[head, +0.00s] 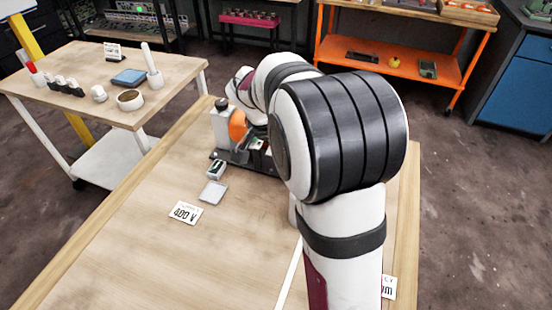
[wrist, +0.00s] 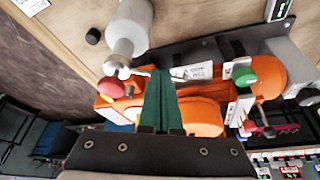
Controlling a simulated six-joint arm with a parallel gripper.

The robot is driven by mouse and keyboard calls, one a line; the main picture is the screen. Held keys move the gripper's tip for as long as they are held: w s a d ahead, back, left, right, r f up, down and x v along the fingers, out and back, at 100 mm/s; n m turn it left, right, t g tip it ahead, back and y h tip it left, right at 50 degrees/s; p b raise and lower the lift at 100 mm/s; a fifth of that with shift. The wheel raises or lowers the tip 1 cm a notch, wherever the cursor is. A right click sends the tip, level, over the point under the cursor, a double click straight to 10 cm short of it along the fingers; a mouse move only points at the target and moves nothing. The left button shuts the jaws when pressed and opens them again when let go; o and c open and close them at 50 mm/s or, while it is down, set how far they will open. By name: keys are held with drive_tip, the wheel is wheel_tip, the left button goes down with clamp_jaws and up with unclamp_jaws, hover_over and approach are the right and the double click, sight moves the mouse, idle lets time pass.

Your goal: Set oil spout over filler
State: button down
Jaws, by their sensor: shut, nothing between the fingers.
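My gripper (wrist: 163,82) has dark green fingers, which are together with nothing between them. They reach over the orange machine body (wrist: 203,118) in the wrist view. A pale grey cylinder with a narrower neck (wrist: 130,28) stands just beyond and left of the fingertips. I cannot tell whether it is the oil spout or belongs to the filler. A red knob (wrist: 111,88) and a green knob (wrist: 244,76) sit on either side of the fingers. In the head view, the orange machine part (head: 237,125) shows at the bench's far end, and my arm hides the gripper.
A small black cap-like piece (wrist: 93,36) is on the bench in the wrist view. A pale square plate (head: 213,192) and a label card (head: 185,212) lie on the bench. A side table (head: 180,75) at left holds a cup and small parts. The bench's near left is clear.

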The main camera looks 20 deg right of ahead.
drive_tip(key=d+m, duration=0.1)
drive_tip(key=w+m+g, duration=0.1)
drive_tip(key=m, duration=0.1)
drive_tip(key=shift+d+m, duration=0.3)
drive_tip(key=shift+d, duration=0.1)
drive_tip(key=m, duration=0.1)
drive_tip(key=d+m+g, duration=0.1)
drive_tip(key=shift+w+d+m, duration=0.2)
drive_tip(key=shift+d+m, duration=0.05)
drive_tip(key=shift+m, duration=0.15)
drive_tip(key=d+m+g, duration=0.1)
drive_tip(key=m, duration=0.2)
drive_tip(key=d+m+g, duration=0.1)
drive_tip(key=d+m, duration=0.1)
drive_tip(key=shift+s+m+y, duration=0.2)
drive_tip(key=shift+m+y, duration=0.2)
drive_tip(key=shift+s, duration=0.1)
drive_tip(key=shift+s+a, duration=0.2)
drive_tip(key=shift+s, duration=0.5)
drive_tip(key=shift+w+a, duration=0.1)
